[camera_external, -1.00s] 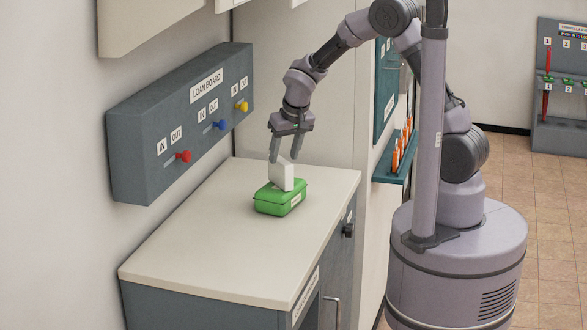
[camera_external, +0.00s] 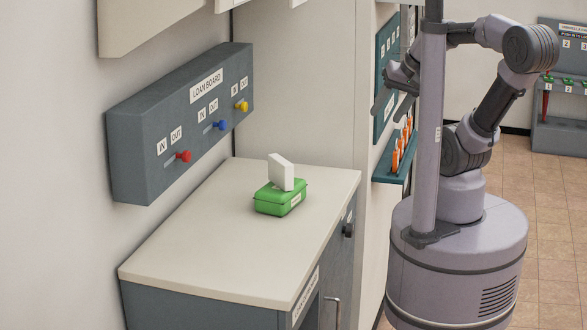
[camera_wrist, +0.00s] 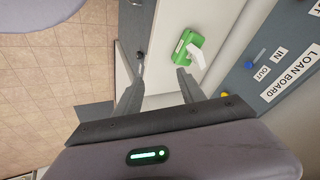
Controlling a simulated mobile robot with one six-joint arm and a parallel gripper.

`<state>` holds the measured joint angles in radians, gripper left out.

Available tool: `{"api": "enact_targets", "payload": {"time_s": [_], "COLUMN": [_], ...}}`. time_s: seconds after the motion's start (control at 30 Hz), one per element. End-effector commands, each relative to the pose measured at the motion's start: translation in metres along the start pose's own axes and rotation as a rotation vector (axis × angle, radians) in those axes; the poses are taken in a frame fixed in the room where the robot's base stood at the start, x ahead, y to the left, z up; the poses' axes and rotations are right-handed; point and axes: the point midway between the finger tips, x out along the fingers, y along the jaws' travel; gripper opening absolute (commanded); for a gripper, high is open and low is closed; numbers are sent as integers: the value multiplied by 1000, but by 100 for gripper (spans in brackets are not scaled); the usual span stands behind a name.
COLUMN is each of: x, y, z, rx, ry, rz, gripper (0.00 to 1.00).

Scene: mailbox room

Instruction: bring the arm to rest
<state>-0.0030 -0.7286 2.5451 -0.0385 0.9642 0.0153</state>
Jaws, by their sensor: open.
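My arm is folded back above my base in the external view, with the elbow high at the right. My gripper (camera_external: 382,104) is raised to the left of my column, in front of the teal wall panel, and partly hidden by the column. In the wrist view my gripper (camera_wrist: 157,85) has its two fingers spread apart with nothing between them. The green box (camera_external: 280,198) with a white block (camera_external: 281,172) on it stands on the counter, well away from my gripper. The green box also shows beyond the fingers in the wrist view (camera_wrist: 184,42).
The grey loan board (camera_external: 180,125) with red, blue and yellow knobs hangs on the left wall. The pale counter (camera_external: 210,250) is otherwise clear. A teal shelf (camera_external: 388,172) with orange items is near my gripper. Open tiled floor (camera_external: 540,220) lies at the right.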

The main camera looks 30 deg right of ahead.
Motion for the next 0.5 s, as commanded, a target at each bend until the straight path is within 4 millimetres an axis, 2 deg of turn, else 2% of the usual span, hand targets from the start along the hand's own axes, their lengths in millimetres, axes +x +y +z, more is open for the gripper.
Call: {"api": "enact_targets", "payload": {"time_s": [0.27, 0.33, 0.43, 0.5], "x": [-2, 2, 26, 53], "y": [2, 4, 13, 23], "z": [5, 7, 18, 30], "rx": [6, 6, 5, 5], "ry": [6, 7, 7, 7], "rz": [-9, -9, -9, -8], "gripper": [47, 47, 47, 47]}}
